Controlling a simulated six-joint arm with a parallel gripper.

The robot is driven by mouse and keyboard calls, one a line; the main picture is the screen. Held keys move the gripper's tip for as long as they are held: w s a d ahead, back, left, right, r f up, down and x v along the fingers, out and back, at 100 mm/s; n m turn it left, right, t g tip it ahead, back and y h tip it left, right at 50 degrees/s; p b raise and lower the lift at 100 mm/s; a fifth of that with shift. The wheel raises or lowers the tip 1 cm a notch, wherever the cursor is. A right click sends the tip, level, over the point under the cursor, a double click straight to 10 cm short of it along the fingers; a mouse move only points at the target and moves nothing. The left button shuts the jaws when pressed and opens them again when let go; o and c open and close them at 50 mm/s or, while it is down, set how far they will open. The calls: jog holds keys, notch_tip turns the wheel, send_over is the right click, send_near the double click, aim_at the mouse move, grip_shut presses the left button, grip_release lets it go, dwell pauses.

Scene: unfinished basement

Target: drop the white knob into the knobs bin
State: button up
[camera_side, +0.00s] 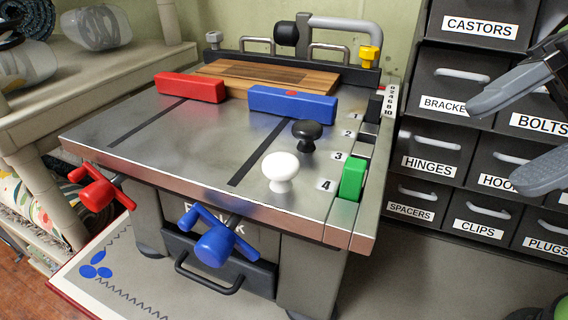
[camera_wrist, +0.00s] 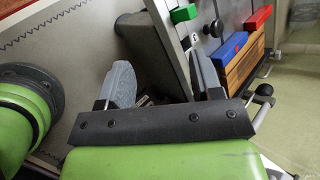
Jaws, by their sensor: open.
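The white knob (camera_side: 281,171) stands upright on the metal top of the workbench, near its front right, beside number label 4. A black knob (camera_side: 306,134) stands just behind it. My gripper (camera_side: 512,130) is at the right edge of the side view, in front of the labelled drawer cabinet and well apart from the white knob. In the wrist view its two grey fingers (camera_wrist: 163,82) are spread with nothing between them. I cannot make out the white knob in the wrist view. No label reading knobs can be seen; some labels are cut off or covered by my gripper.
The cabinet (camera_side: 427,134) has drawers labelled castors, hinges, spacers, clips and others. A green block (camera_side: 352,179), a blue block (camera_side: 293,103) and a red block (camera_side: 190,87) sit on the workbench. Blue (camera_side: 215,242) and red (camera_side: 95,193) handles stick out in front.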

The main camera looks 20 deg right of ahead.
aim_at(294, 162)
jog(key=shift+w+a+f+m+t+y, duration=0.25)
jog(key=shift+w+a+f+m+y, duration=0.45)
jog(key=shift+w+a+m, duration=1.2)
jog(key=shift+w+a+f+m+t+y, duration=0.4)
jog(key=shift+w+a+f+m, duration=0.7)
jog(key=shift+a+m, duration=1.4)
jog(key=shift+w+a+f+m+t+y, duration=0.15)
jog(key=shift+w+a+f+m+y, duration=0.45)
jog(key=shift+w+a+m, duration=1.65)
jog(key=shift+s+a+f+n, duration=0.15)
jog(key=shift+s+a+n, duration=0.3)
jog(key=shift+s+n, duration=0.15)
jog(key=c, duration=1)
jog(key=shift+o, duration=0.2)
notch_tip(294, 162, up, 10)
jog(key=w+d+m+t+h, duration=0.2)
jog(key=d+m+t+h, duration=0.1)
jog(key=d, duration=0.9)
jog(key=shift+w+d+r+m+t, duration=0.3)
jog(key=shift+d+r+m+t, duration=0.15)
jog(key=shift+m+t, duration=0.55)
